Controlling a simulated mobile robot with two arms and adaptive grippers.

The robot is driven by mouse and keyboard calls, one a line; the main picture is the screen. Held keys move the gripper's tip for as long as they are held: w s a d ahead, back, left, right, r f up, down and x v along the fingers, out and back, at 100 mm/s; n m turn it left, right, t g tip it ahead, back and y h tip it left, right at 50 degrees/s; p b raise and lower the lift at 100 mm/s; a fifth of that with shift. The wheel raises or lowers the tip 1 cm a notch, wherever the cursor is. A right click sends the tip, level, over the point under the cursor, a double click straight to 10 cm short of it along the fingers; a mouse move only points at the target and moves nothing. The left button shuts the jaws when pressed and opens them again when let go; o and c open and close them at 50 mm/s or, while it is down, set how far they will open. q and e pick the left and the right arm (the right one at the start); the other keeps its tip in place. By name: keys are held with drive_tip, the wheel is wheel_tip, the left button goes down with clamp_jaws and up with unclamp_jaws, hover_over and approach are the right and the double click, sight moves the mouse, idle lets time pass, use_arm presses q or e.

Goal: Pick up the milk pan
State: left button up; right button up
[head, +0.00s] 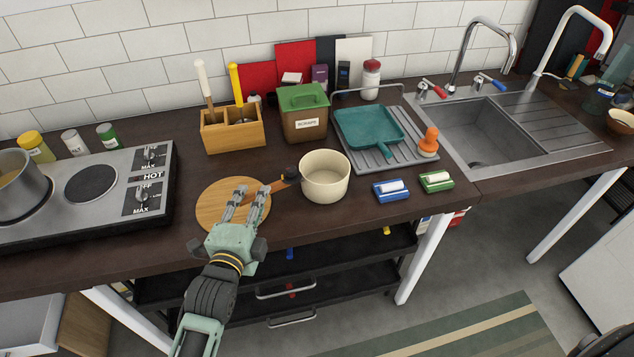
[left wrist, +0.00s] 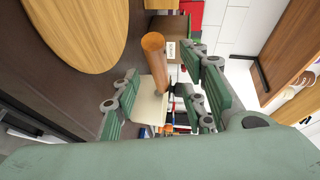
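The milk pan (head: 325,178) is a cream-coloured pot standing upright on the dark counter. Its wooden handle (head: 279,185) points left toward the round cutting board. My left gripper (head: 253,190) is open, with its fingers over the board and pointing at the handle. In the left wrist view, the wooden handle (left wrist: 154,45) shows between the spread fingers of the gripper (left wrist: 166,92), and the cream pan (left wrist: 148,101) is beyond. I see no finger clearly pressing on the handle. My right gripper is in neither view.
The round wooden board (head: 212,199) lies beside the pan. A hot plate (head: 117,198) with a pot is at left. A green-lidded scraps bin (head: 304,118), a utensil box (head: 232,134) and a drying rack (head: 397,151) with a teal pan stand behind. Blue (head: 391,191) and green sponges lie right.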

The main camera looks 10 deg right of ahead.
use_arm(q)
drive_tip(key=shift+p+x, duration=0.3)
drive_tip(key=shift+x, duration=1.9)
drive_tip(key=shift+a+f, duration=0.1)
drive_tip(key=shift+f, duration=0.05)
drive_tip(key=shift+s, duration=0.1)
drive_tip(key=shift+c, duration=0.6)
clamp_jaws()
